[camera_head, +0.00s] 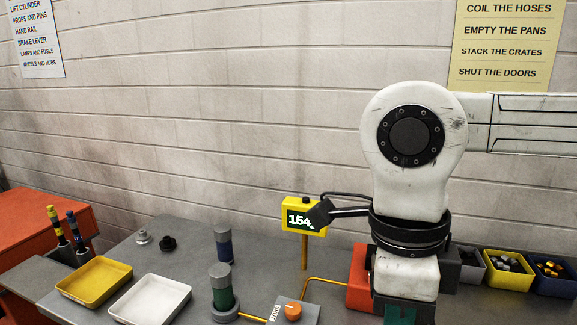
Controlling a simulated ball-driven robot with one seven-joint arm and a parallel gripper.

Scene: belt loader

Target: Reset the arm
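My white arm (411,135) comes in from the right edge. It bends at a round joint with a black cap and points down toward the grey bench. Below the joint are a black ring (410,232) and a white wrist part (406,275). A black bracket reaches left from the ring, and its dark end overlaps the yellow display. The fingers of my gripper do not show, so I cannot see whether it holds anything.
A yellow tray (94,281) and a white tray (151,301) lie at the left. A yellow display (297,216), grey-capped cylinders (223,243) and an orange knob (293,311) stand mid-bench. Bins of small parts (509,270) line the right. A brick wall (200,110) is behind.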

